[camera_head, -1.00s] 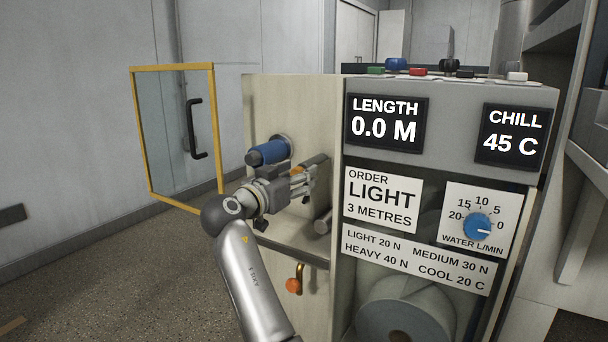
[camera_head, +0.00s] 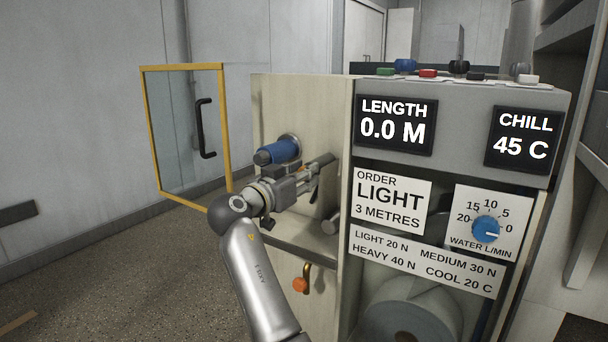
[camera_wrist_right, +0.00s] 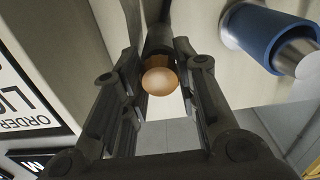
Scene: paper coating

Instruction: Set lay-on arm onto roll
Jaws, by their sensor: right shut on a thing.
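My right gripper (camera_head: 312,180) is at the machine's pale side panel, just below and right of the blue roll (camera_head: 278,152). In the right wrist view its fingers (camera_wrist_right: 160,95) are shut on a rounded orange-tan knob (camera_wrist_right: 159,81). A dark bar behind the knob looks like the lay-on arm (camera_wrist_right: 160,38); its dark end (camera_head: 322,159) shows just above the fingers in the head view. The blue roll, with a metal end, also shows in the right wrist view (camera_wrist_right: 262,32). I cannot tell whether the bar touches a roll. My left gripper is not in view.
An orange-knobbed brass lever (camera_head: 300,284) hangs below the ledge. A metal cylinder end (camera_head: 331,224) sticks out below my gripper. A yellow-framed glass door (camera_head: 186,130) stands open at left. The front has a blue water dial (camera_head: 486,229) and a LENGTH display (camera_head: 395,124).

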